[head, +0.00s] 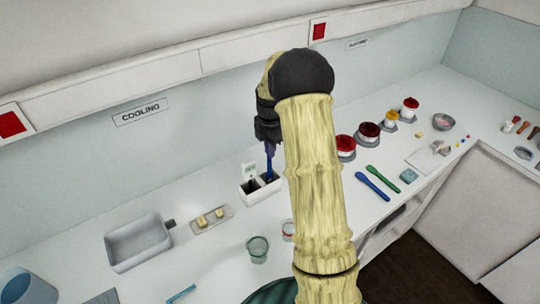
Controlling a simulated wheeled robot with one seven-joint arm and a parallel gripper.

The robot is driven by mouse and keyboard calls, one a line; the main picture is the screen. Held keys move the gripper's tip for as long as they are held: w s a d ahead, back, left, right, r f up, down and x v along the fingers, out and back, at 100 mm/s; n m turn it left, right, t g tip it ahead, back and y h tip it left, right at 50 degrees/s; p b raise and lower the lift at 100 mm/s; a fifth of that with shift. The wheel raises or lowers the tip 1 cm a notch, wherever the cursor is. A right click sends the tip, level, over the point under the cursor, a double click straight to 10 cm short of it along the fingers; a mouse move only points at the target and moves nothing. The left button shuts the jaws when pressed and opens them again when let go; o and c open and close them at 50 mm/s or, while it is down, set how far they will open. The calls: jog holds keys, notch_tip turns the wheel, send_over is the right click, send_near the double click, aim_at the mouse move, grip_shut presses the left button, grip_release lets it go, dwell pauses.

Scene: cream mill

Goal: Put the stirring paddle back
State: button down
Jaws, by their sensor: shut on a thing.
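My gripper (269,143) is above a white two-part holder (249,199) on the counter under the COOLING sign. It is shut on the stirring paddle (269,167), a thin dark blue piece that points down toward the holder's right compartment. The paddle's lower end seems to be at or in that compartment, but I cannot tell how deep. My arm hides the area right of the holder. A small white piece with a dark mark (248,170) stands upright at the holder's left compartment.
A grey tray (138,258) and a small tray with yellowish blocks (211,230) are left of the holder. A glass beaker (258,250) stands in front. Right of my arm lie a blue tool (372,187) and a green tool (380,178), with red-topped jars (368,131) behind.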

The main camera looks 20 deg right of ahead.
aim_at(270, 173)
jog(key=shift+f+p, duration=0.45)
jog(key=shift+f, duration=1.35)
jog(key=c, duration=1.5)
grip_release()
jog(key=shift+r, duration=0.25)
notch_tip(270, 173, up, 12)
jog(key=b, duration=0.2)
jog(key=shift+f+b, duration=0.1)
jog(key=shift+b, duration=0.25)
jog(key=shift+s, duration=0.1)
